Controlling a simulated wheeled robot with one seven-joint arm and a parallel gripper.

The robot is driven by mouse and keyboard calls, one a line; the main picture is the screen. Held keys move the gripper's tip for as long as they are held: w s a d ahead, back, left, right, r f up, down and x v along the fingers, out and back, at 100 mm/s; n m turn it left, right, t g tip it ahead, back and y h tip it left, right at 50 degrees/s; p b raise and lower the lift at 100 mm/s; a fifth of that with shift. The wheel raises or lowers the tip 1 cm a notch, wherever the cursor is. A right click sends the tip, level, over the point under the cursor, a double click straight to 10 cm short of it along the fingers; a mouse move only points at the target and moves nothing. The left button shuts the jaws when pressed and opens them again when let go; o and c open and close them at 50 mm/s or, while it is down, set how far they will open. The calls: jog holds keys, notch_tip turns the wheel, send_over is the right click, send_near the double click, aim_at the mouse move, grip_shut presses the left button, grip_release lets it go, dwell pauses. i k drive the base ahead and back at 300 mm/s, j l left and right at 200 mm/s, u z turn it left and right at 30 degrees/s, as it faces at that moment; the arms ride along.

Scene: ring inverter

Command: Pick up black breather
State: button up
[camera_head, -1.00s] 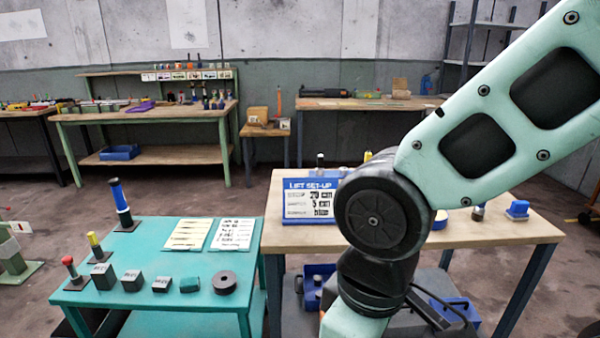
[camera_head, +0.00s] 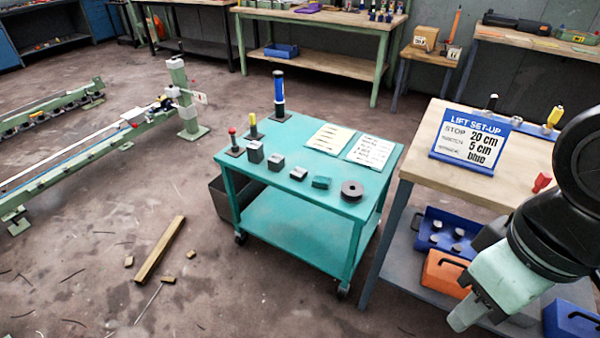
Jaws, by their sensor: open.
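I cannot single out a black breather for sure. A small black-topped peg (camera_head: 490,102) stands behind the sign on the wooden bench (camera_head: 425,150). A flat dark disc with a centre hole (camera_head: 352,190) lies on the teal cart's (camera_head: 335,212) front right corner. Small round-topped pieces (camera_head: 458,233) sit in a blue tray (camera_head: 426,212) under the wooden bench; their type is too small to tell. My arm is at the lower right, in front of the wooden bench, apart from the cart. Its lower pale green part shows, but I cannot make out gripper fingers.
A blue lift set-up sign (camera_head: 468,142) stands on the bench. An orange box (camera_head: 443,273) is below. A wooden beam (camera_head: 160,250) lies on the floor at left.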

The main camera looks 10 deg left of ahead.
aim_at(493, 99)
jog(key=k+l+u, duration=0.1)
jog(key=u, duration=4.85)
jog(key=z, duration=5.2)
jog(key=i+j+z, duration=0.3)
jog(key=i+j, duration=0.3)
jog(key=j, duration=0.15)
